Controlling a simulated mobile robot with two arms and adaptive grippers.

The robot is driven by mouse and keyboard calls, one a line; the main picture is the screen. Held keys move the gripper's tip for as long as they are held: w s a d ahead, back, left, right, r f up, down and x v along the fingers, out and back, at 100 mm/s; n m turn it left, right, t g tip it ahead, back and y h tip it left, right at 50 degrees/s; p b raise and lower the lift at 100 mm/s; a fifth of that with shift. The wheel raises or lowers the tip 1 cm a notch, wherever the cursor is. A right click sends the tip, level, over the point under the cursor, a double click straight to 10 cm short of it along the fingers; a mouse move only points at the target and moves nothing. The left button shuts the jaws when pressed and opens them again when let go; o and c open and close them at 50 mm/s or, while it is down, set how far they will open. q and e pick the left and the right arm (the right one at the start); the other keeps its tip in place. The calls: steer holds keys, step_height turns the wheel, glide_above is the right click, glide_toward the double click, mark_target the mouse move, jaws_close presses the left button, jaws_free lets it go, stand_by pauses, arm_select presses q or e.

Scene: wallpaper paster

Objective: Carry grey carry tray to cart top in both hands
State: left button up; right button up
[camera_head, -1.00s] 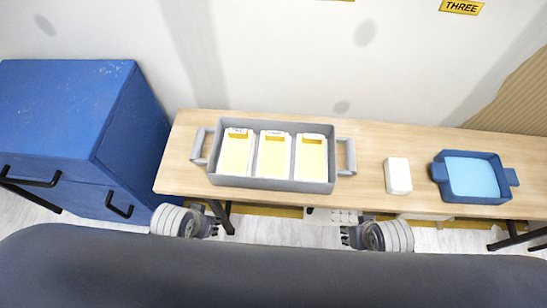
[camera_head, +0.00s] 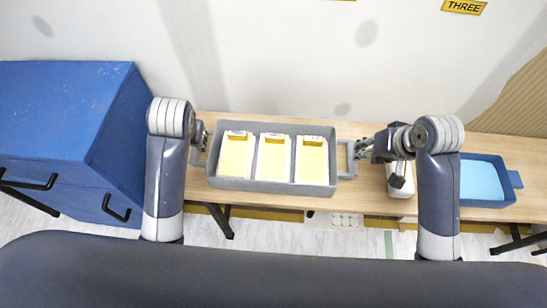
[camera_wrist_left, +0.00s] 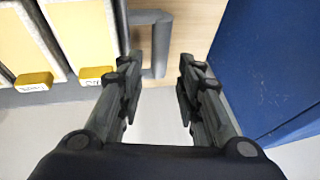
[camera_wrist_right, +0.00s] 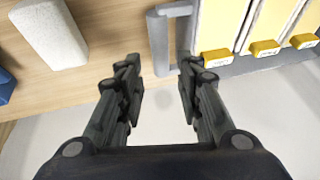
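The grey carry tray (camera_head: 262,187) sits on a wooden bench in the head view, holding three white boxes with yellow fronts (camera_head: 274,157). It has a handle on each end. My left gripper (camera_head: 202,137) is at the tray's left end; in the left wrist view the gripper (camera_wrist_left: 157,95) is open, with the handle (camera_wrist_left: 160,50) ahead of its fingertips. My right gripper (camera_head: 362,149) is at the right end; in the right wrist view the gripper (camera_wrist_right: 160,90) is open, with the handle (camera_wrist_right: 158,42) ahead of its fingertips. Neither gripper is closed on a handle.
A blue cabinet (camera_head: 65,110) stands left of the wooden bench (camera_head: 310,127). A white block (camera_head: 403,190), partly behind my right arm, and a blue tray (camera_head: 485,157) are on the bench to the right. A wall rises behind.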

mark_target(352, 156)
arm_select(q)
steer(key=shift+s, duration=0.1)
arm_select(e)
steer(key=shift+s, duration=0.1)
